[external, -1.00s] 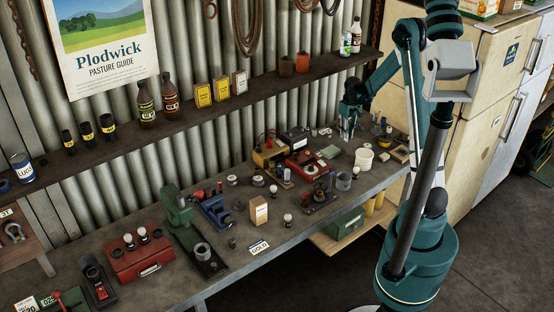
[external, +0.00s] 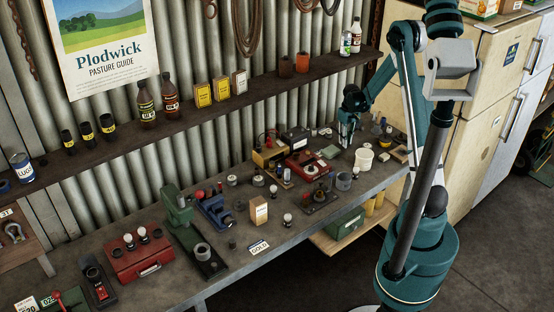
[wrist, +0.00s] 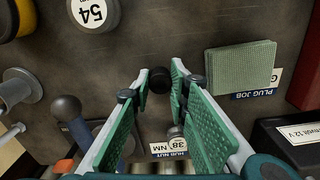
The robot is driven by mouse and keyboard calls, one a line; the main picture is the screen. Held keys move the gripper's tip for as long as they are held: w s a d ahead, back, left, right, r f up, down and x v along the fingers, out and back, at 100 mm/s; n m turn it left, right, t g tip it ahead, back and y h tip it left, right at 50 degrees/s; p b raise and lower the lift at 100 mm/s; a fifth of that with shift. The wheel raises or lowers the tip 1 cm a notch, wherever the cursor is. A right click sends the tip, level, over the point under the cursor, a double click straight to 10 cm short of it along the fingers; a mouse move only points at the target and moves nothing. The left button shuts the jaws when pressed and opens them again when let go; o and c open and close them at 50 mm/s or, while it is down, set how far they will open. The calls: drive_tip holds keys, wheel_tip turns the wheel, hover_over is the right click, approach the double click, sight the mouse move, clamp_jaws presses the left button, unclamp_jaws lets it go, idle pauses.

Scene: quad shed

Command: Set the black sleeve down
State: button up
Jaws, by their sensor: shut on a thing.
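My gripper (wrist: 160,80) is shut on the black sleeve (wrist: 159,79), a small dark round piece between the green-padded fingertips in the wrist view. In the external view my gripper (external: 347,143) points down over the far right part of the bench (external: 220,265). The sleeve is too small and dark to make out there. I cannot tell whether its lower end touches the bench top.
In the wrist view a green folded cloth (wrist: 240,67) lies right of the fingertips, beside a "PLUG JOB" label (wrist: 254,95). A white disc marked 54 (wrist: 92,12) is at the top left. Bare bench surrounds the sleeve.

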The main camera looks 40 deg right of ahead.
drive_tip(key=shift+f, duration=0.15)
drive_tip(key=o, duration=0.7)
drive_tip(key=shift+a+r, duration=0.1)
drive_tip(key=shift+r, duration=6.1)
